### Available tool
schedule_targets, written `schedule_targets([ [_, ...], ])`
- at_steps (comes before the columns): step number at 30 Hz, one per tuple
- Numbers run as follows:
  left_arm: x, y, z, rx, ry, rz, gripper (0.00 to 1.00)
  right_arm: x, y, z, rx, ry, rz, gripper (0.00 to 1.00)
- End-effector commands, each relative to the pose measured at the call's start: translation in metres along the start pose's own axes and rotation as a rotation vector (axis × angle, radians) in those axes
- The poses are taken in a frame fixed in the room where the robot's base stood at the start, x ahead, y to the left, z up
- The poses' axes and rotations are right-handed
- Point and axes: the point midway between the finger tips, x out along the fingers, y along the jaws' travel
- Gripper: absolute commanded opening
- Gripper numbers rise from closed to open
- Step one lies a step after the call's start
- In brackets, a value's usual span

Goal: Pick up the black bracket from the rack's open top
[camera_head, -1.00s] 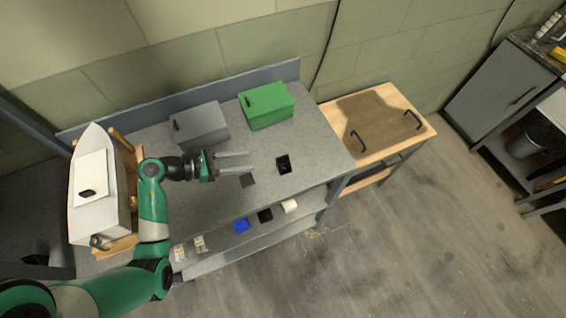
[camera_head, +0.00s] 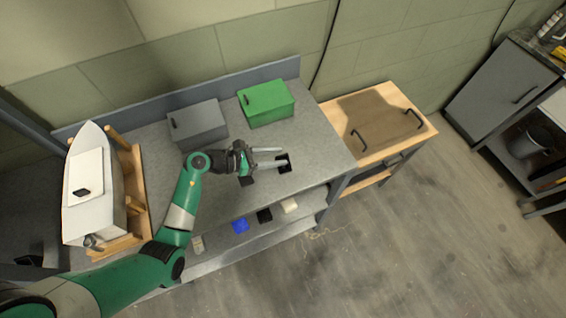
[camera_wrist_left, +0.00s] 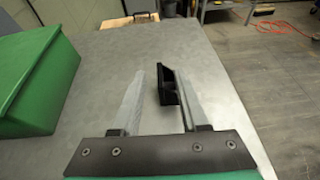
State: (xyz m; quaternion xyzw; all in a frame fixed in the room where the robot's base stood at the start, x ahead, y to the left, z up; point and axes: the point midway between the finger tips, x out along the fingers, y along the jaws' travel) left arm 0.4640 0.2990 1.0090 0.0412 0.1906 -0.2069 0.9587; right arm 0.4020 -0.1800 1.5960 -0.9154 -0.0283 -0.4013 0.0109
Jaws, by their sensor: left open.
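The black bracket (camera_head: 284,169) is a small dark block on the rack's grey top (camera_head: 320,168), toward its right end. It also shows in the left wrist view (camera_wrist_left: 166,86), between the finger ends and close beside the right-hand finger. My left gripper (camera_head: 284,157) is open, with its two grey fingers reaching over the bracket in the head view. The head view does not show clearly whether a finger touches it; one finger covers part of it. The fingers also show in the left wrist view (camera_wrist_left: 158,74), spread apart. My right gripper is not in view.
A green box (camera_head: 266,104) and a grey box (camera_head: 199,124) stand along the back of the top. A dark flat square (camera_head: 246,181) lies under the gripper. A white hull-shaped body (camera_head: 94,190) in a wooden stand is at the left. Small parts, including a blue one (camera_head: 240,226), lie on the shelf below.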

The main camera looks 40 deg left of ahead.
Motion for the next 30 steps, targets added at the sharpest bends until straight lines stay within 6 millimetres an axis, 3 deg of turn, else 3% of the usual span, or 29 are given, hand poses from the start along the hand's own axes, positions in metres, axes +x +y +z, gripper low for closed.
schedule_targets([
  [8, 0.0059, 0.0000, 0.0002, 0.000, 0.000, 0.001, 0.44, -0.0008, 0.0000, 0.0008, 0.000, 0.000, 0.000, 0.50],
  [15, 0.0056, 0.0000, 0.0001, 0.000, 0.000, 0.001, 0.01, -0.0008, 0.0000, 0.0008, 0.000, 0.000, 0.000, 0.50],
  [30, 0.0056, -0.0002, -0.0006, -0.001, 0.001, 0.000, 0.00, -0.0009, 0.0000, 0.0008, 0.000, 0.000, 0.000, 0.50],
])
